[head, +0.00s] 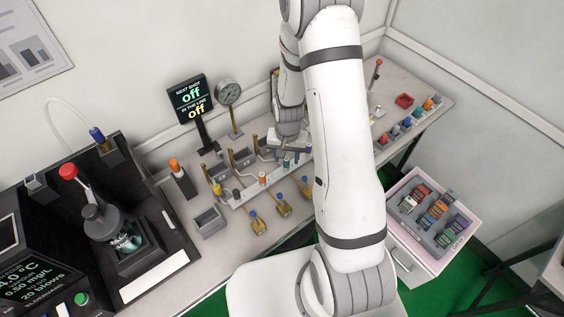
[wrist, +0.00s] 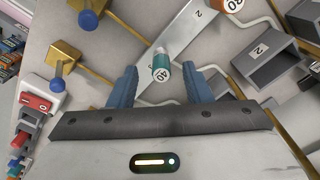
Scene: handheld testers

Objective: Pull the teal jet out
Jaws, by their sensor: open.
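The teal jet (wrist: 161,68) is a small teal cylinder with a white end marked 40. It sits at the end of a grey rail (wrist: 185,32) in the wrist view. In the head view the teal jet (head: 286,162) shows small just below my gripper (head: 288,148). In the wrist view my gripper (wrist: 160,82) is open, with one blue finger on each side of the teal jet. Gaps show between the jet and both fingers, and I see no contact. How deep the jet sits in the rail is hidden.
An orange jet (wrist: 233,5) marked 20 stands farther along the rail. A grey box (wrist: 270,58) marked 2 and brass pipes lie to the right. Blue-knobbed brass valves (head: 257,222) stand in front of the rail. A tray of coloured parts (head: 425,247) is at right.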

